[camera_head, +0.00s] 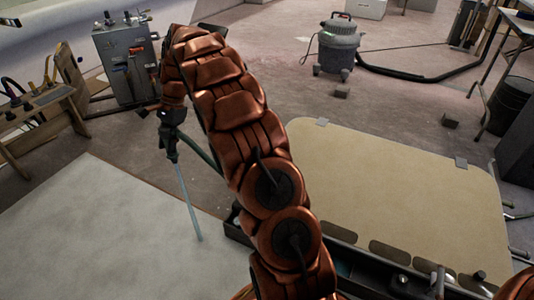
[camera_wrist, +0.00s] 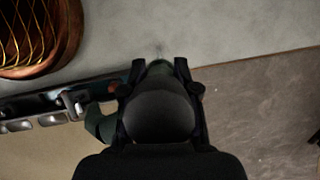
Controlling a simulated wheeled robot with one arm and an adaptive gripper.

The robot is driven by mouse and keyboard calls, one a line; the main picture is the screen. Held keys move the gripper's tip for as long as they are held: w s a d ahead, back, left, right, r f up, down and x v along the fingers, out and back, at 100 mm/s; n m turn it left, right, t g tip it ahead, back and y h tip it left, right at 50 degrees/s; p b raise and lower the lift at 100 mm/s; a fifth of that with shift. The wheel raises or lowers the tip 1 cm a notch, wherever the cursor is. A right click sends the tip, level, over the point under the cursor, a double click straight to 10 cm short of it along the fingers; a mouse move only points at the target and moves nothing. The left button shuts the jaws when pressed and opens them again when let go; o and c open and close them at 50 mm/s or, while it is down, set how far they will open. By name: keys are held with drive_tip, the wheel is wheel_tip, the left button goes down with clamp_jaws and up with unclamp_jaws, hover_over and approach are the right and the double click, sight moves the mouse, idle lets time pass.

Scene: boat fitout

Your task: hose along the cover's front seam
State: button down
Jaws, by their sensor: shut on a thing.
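My gripper (camera_head: 170,148) is shut on a dark hose nozzle, left of my copper arm. In the wrist view my gripper (camera_wrist: 160,68) has its fingertips on both sides of the nozzle (camera_wrist: 160,108), which has dark green parts. A thin pale blue streak (camera_head: 187,198), which looks like a water jet, runs from the nozzle down to a pale grey flat surface (camera_head: 90,230), perhaps the cover. Its lower end is near that surface's right edge. In the wrist view the grey surface (camera_wrist: 240,35) lies ahead of the nozzle. I cannot make out a seam.
A tan panel (camera_head: 400,180) with clips lies right of my arm, beside a dark tray (camera_head: 350,268) of small parts. A grey cabinet (camera_head: 127,65) and a wooden rack (camera_head: 40,115) stand back left. A vacuum (camera_head: 338,45) stands at the back. Small blocks (camera_head: 342,92) lie on the floor.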

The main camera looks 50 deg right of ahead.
drive_tip(key=s+d+f+m+t+h+b, duration=0.1)
drive_tip(key=s+d+f+m, duration=0.3)
drive_tip(key=d, duration=0.5)
drive_tip(key=s+d+f+m+t+h+b, duration=0.1)
drive_tip(key=s+d+f+m+t+b, duration=0.1)
drive_tip(key=s+d+f+m, duration=0.3)
drive_tip(key=s+d+f+m+t+h+b, duration=0.1)
drive_tip(key=s+d+f+m, duration=0.3)
drive_tip(key=d, duration=0.9)
wheel_tip(320, 180, down, 4)
drive_tip(key=m+b, duration=0.1)
drive_tip(key=m, duration=0.2)
drive_tip(key=shift+s+r+m, duration=0.25)
drive_tip(key=shift+m, duration=0.15)
